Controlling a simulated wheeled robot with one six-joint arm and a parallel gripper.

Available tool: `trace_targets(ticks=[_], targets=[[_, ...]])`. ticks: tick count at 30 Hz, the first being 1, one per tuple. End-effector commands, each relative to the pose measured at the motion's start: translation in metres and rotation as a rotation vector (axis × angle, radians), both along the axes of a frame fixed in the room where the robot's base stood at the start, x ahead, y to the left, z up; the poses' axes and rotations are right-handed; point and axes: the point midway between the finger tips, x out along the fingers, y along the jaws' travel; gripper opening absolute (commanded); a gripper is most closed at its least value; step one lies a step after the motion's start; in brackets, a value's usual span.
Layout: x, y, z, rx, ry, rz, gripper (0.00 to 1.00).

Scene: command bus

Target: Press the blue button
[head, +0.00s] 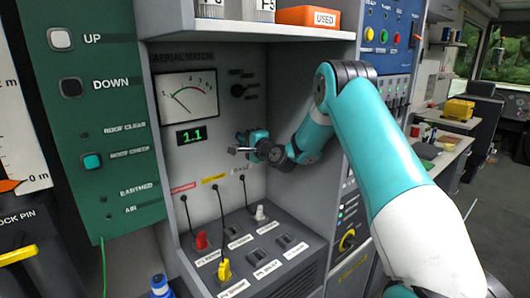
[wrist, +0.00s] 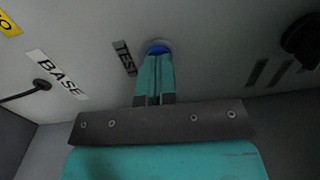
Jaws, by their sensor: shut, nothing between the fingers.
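The blue button (wrist: 158,46) shows in the wrist view as a round blue cap in a pale ring beside the TEST label (wrist: 125,57). My gripper (wrist: 156,58) is shut and empty, and its fingertips overlap the lower part of the button in that view. I cannot tell whether they touch it. In the head view my gripper (head: 234,151) is at the grey panel, to the right of the green 1.1 display (head: 191,135). The blue button cannot be made out there.
A black knob (head: 239,90) sits above my gripper, and a dial meter (head: 188,97) is to its upper left. Below, a sloped console (head: 262,275) carries red, yellow and white plugs with cables. A shelf with an orange USED box (head: 308,17) hangs above.

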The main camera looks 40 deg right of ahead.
Motion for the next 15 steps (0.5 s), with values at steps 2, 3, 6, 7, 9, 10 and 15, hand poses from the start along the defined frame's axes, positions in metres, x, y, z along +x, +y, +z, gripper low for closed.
trace_targets(ticks=[2,3,6,7,9,10,15], targets=[[-0.012,0.002,-0.007,0.002,0.003,0.002,0.0],[-0.018,0.004,-0.009,0.004,0.004,0.004,0.0],[-0.044,0.001,-0.011,0.007,0.006,0.001,0.0],[-0.052,0.0,-0.012,0.006,0.006,0.001,0.0],[-0.068,-0.003,-0.012,0.006,0.007,-0.001,0.0],[-0.075,-0.005,-0.013,0.007,0.007,-0.002,0.0],[-0.103,-0.007,-0.012,0.006,0.008,-0.003,0.0]])
